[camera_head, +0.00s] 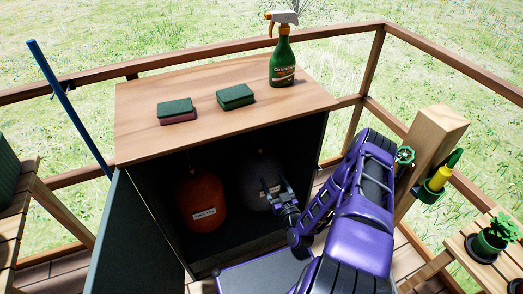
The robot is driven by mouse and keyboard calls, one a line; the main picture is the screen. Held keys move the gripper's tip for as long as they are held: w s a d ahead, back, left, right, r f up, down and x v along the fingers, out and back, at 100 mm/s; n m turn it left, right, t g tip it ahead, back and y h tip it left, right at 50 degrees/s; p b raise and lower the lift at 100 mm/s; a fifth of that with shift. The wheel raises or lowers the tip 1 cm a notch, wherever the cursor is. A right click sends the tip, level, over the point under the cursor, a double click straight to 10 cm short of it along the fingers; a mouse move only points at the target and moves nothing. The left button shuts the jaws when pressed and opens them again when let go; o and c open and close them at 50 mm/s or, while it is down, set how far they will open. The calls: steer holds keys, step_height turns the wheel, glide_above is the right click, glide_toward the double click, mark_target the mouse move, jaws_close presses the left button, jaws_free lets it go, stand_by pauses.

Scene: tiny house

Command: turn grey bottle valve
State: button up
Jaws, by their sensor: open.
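A grey bottle (253,189) stands inside the open dark cabinet, right of an orange bottle (203,205). Both carry white labels. The tops of both bottles are in deep shadow, and the grey bottle's valve is not clearly visible. My purple arm reaches in from the lower right. My gripper (270,186) is open in front of the grey bottle's right side, with its fingers pointing toward the bottle. The gripper hides part of the bottle, and I cannot tell whether it touches it.
The cabinet's wooden top (210,88) overhangs the opening and holds two sponges (177,111) and a green spray bottle (282,60). The cabinet door (130,240) stands open at the left. A wooden post (433,140) with a green tap (405,156) stands right of my arm.

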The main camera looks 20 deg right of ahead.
steer(key=b, duration=0.2)
glide_toward(261, 148)
steer(key=shift+h, duration=0.3)
steer(key=w, duration=0.9)
steer(key=shift+w+d+f, duration=0.1)
steer(key=shift+w+f, duration=0.1)
steer(key=shift+w, duration=0.1)
jaws_close()
